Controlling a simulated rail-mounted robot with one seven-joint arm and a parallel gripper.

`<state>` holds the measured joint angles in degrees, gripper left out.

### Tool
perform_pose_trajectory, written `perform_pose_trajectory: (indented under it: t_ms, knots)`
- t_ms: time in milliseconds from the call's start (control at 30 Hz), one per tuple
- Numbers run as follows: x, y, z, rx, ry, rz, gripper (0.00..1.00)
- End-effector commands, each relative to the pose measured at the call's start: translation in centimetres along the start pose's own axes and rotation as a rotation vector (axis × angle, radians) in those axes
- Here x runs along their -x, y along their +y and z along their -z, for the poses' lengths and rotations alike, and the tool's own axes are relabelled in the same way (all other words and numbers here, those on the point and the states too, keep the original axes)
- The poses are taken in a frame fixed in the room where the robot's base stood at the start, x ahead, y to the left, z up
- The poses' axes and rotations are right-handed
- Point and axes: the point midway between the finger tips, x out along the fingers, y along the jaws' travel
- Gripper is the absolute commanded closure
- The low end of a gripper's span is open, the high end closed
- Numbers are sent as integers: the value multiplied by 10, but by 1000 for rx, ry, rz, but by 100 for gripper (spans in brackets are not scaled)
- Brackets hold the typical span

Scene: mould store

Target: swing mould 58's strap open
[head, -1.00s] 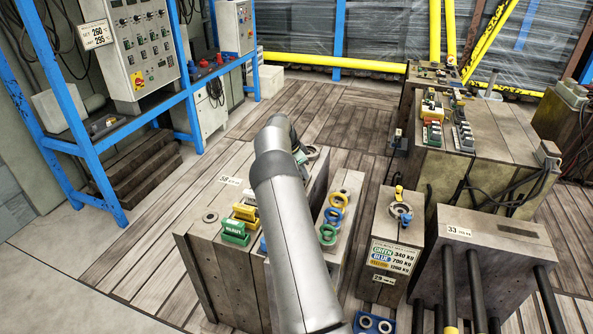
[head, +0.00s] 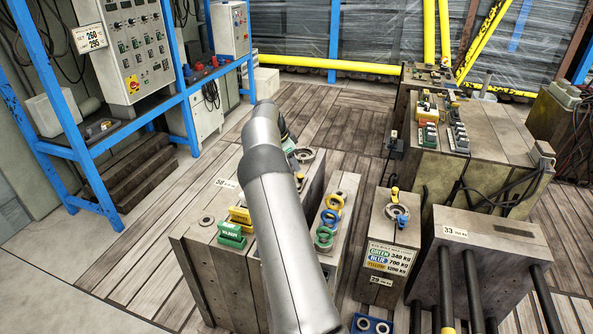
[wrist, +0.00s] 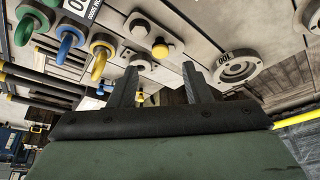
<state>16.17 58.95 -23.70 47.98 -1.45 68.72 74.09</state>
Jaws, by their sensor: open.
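Mould 58 is the grey steel block with a "58" label (head: 226,183) on its top, left of my arm in the head view. My arm covers part of that top. In the wrist view, a short grey strap-like plate (wrist: 139,27) lies on a steel top, with a yellow bolt head (wrist: 160,48) close by. I cannot tell for certain that this plate is mould 58's strap. My gripper (wrist: 156,80) is open and empty, its two dark fingers apart below the plate in the picture. In the head view my arm hides the fingertips.
Green, blue and yellow lifting eyes (head: 328,217) stand on the narrow block right of my arm; eyes also show in the wrist view (wrist: 69,38). A round ring (wrist: 237,68) sits right of my fingers. Block 29 (head: 388,235) and block 33 (head: 480,250) stand to the right.

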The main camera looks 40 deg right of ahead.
Motion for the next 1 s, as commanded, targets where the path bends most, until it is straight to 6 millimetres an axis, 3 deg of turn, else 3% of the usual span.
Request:
perform_pose_trajectory:
  t_ms: [33, 200, 400, 600, 1000]
  knots:
    - [16, -1, 0, 0, 1, 5, 56]
    - [57, -1, 1, -1, 1, 4, 56]
    - [94, 0, 0, 0, 1, 1, 56]
    - [110, 0, 0, -1, 0, 0, 56]
    - [112, 0, 0, -1, 0, -1, 56]
